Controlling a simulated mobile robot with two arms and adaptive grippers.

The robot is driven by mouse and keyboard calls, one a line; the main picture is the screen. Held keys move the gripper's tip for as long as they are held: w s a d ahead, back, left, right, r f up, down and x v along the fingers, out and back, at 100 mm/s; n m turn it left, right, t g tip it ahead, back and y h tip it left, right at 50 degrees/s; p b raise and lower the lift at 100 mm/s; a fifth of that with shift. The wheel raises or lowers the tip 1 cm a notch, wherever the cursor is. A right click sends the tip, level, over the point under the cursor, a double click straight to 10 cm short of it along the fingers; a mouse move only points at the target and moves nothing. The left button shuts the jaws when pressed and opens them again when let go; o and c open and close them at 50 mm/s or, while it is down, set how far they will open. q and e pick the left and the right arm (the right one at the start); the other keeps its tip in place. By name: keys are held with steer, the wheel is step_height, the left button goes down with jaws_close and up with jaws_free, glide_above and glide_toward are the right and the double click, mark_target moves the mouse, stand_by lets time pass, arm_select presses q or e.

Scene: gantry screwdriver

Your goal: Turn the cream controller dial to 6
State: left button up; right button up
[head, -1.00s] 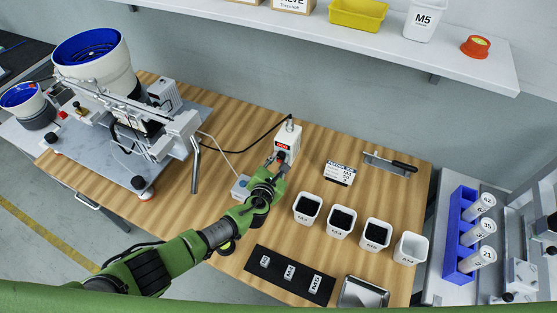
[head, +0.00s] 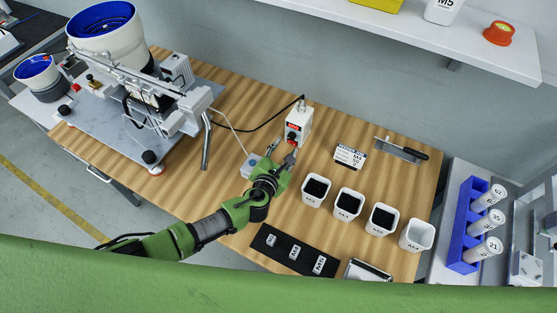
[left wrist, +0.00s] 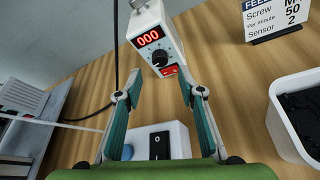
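The cream controller (head: 299,121) stands on the wooden table near the back edge. In the left wrist view the controller (left wrist: 151,22) shows a red display reading 000, a black dial (left wrist: 160,58) below it and a red switch at the bottom. The dial's setting is too small to read. My left gripper (head: 283,152) is in front of the controller; in the left wrist view the gripper (left wrist: 160,92) is open and empty, its fingers apart below the dial and not touching it. My right gripper is not in view.
A grey box with a black rocker switch (left wrist: 160,144) lies under my left gripper. Several bins, such as a white bin (head: 316,190), stand to the right. A sign card (head: 350,156) stands behind them. The feeder machine (head: 150,95) fills the table's left side.

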arm_select(q)
steer(key=v, duration=0.6)
steer(key=shift+s, duration=0.3)
